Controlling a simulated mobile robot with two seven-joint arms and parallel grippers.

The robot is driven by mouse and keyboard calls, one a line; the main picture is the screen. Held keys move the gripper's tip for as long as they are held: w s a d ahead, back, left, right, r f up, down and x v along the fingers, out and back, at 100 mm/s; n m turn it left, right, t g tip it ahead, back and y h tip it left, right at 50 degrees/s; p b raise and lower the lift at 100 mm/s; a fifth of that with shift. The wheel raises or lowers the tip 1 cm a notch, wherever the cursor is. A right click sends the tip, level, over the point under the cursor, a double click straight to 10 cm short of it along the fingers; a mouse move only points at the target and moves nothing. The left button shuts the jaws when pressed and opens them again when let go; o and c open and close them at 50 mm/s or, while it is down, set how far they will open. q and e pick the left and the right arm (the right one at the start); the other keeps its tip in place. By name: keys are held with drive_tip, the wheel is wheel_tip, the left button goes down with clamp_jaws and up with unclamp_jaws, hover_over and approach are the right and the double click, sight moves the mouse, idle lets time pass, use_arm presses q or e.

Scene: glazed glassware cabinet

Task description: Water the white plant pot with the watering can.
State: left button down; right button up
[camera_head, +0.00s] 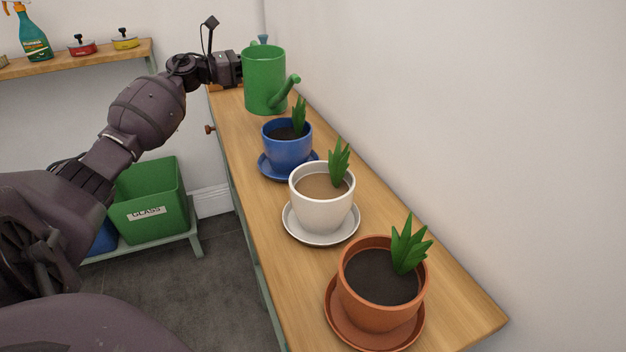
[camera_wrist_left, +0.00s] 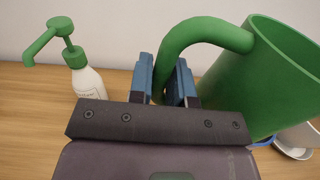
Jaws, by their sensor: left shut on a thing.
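My left gripper (camera_wrist_left: 162,80) is shut on the can's handle (camera_wrist_left: 205,30). In the head view the can partly hides the gripper's fingers. The white plant pot (camera_head: 322,203) stands upright on a white saucer (camera_head: 320,240), with a green plant and a lighter brown surface than the other pots. The can is apart from it, beyond the blue pot. My right gripper is not in view.
A blue pot (camera_head: 287,150) stands between the can and the white pot. A terracotta pot (camera_head: 375,295) is nearest. A wall (camera_head: 450,120) runs along the counter's right side. A white pump bottle (camera_wrist_left: 86,82) stands left of my left gripper in the wrist view.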

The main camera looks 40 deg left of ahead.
use_arm(q)
drive_tip(key=shift+s+d+r, duration=0.1)
drive_tip(key=shift+r, duration=0.35)
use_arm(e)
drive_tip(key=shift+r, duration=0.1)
use_arm(q)
drive_tip(key=shift+r, duration=0.1)
drive_tip(key=shift+r+m, duration=0.2)
drive_tip(key=shift+m, duration=0.2)
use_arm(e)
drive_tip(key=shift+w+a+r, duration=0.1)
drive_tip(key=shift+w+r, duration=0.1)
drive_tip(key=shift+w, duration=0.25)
